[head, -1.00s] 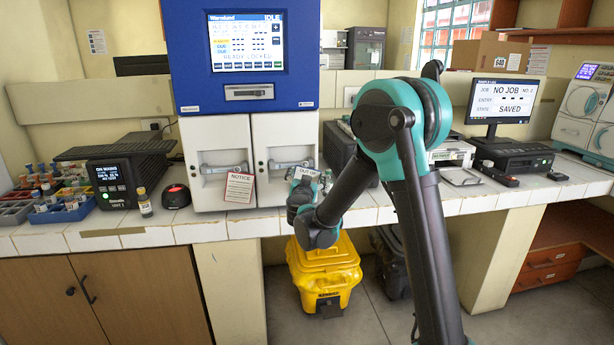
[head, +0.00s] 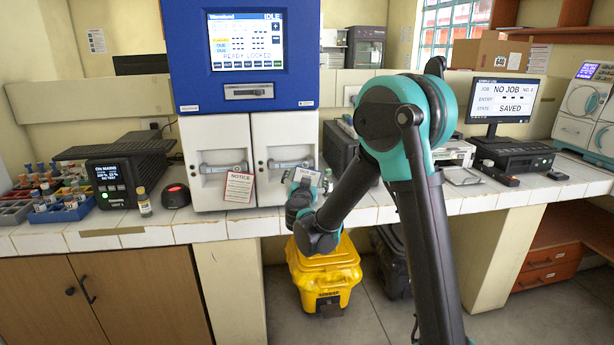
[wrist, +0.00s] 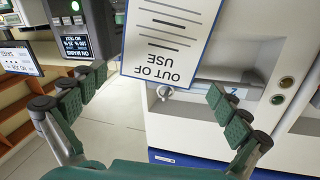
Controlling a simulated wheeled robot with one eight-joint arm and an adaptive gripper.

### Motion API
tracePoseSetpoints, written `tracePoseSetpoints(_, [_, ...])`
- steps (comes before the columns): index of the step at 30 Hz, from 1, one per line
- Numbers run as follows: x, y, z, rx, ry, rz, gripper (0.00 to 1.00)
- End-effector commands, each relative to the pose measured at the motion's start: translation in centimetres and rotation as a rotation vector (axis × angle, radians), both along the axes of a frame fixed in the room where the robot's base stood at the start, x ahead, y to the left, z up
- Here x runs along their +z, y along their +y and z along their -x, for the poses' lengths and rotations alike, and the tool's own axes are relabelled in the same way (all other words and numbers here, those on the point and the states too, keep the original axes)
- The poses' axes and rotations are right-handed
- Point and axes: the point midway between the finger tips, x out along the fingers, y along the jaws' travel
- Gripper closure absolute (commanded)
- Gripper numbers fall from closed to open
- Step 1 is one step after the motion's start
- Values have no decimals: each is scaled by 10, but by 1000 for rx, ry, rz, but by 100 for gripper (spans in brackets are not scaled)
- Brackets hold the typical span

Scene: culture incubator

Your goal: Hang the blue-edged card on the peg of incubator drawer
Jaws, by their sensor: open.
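The blue-edged card (head: 306,177) is at the front of the right incubator drawer (head: 284,140). In the wrist view the card (wrist: 168,40) is upside down and reads OUT OF USE. A round pale knob (wrist: 165,92) shows just past its titled edge. I cannot tell whether this is the peg or whether the card hangs on it. My gripper (wrist: 155,103) is open, with its green-padded fingers apart on either side of the card's titled end. Neither fingertip visibly touches the card. In the head view my gripper (head: 301,198) is just below the card, partly hidden by my arm.
A red-edged NOTICE card (head: 239,187) hangs at the left drawer's handle. The white tiled counter (head: 205,230) runs below the drawers. A yellow bin (head: 325,272) stands on the floor beneath. A black scanner (head: 176,196) and a dark box (head: 345,155) flank the incubator.

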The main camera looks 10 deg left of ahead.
Motion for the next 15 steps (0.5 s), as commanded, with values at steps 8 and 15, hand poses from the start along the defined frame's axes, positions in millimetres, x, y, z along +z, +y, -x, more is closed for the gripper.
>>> tracePoseSetpoints(8, [0,0,58,3,0,0,0])
tracePoseSetpoints(15, [0,-1,89,1,1,0,0])
